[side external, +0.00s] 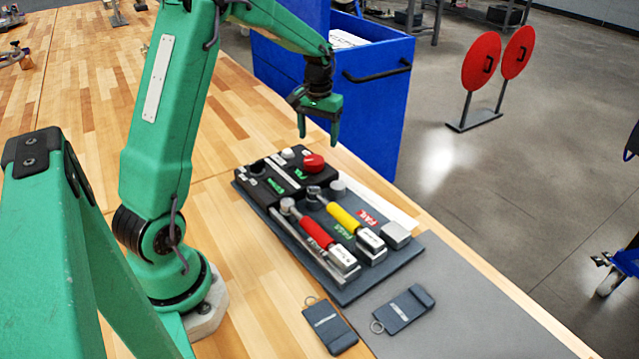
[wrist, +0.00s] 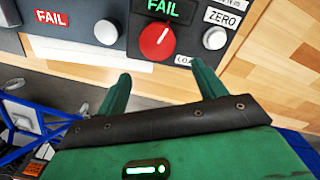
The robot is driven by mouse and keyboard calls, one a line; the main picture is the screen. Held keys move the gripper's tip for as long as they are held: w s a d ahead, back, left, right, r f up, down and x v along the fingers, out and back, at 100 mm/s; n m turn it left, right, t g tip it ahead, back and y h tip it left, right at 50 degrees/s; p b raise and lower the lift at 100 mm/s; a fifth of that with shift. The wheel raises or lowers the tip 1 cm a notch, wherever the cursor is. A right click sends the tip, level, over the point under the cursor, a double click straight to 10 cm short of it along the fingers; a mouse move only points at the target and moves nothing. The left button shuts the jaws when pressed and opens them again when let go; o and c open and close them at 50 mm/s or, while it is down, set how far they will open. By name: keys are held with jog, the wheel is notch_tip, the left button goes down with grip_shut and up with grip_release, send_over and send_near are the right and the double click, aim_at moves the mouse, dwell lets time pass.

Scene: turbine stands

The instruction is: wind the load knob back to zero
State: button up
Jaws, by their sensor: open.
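The red load knob (side external: 314,163) is on the black tester box (side external: 268,186), at its far right end. In the wrist view the knob (wrist: 153,49) carries a white pointer mark, tilted up and to the right. A partly hidden label below it begins "LO". A lit green FAIL display (wrist: 162,10) is above the knob. A grey button (wrist: 214,38) with a ZERO label (wrist: 222,17) is to its right. My gripper (side external: 318,139) is open and empty above the knob. In the wrist view its fingers (wrist: 160,72) are spread either side of the knob, apart from it.
A red-handled tool (side external: 318,233) and a yellow-handled tool (side external: 345,219) lie beside the box on a dark tray (side external: 345,292). Two dark tags (side external: 403,309) lie in front. A blue cabinet (side external: 375,100) stands behind the bench edge. The wooden bench at left is mostly clear.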

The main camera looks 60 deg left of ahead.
aim_at(314, 159)
jog(key=m, duration=0.3)
jog(key=s+r+m, duration=0.1)
jog(key=m, duration=0.1)
jog(key=shift+d+r+m, duration=0.1)
jog(key=shift+d+m, duration=0.15)
jog(key=shift+m, duration=0.05)
jog(key=m, duration=0.4)
jog(key=s+r+m, duration=0.1)
jog(key=m, duration=0.1)
jog(key=shift+d+r+m, duration=0.1)
jog(key=shift+d+m, duration=0.15)
jog(key=shift+m, duration=0.05)
jog(key=shift+f, duration=3.9)
jog(key=shift+c, duration=0.2)
jog(key=c, duration=0.9)
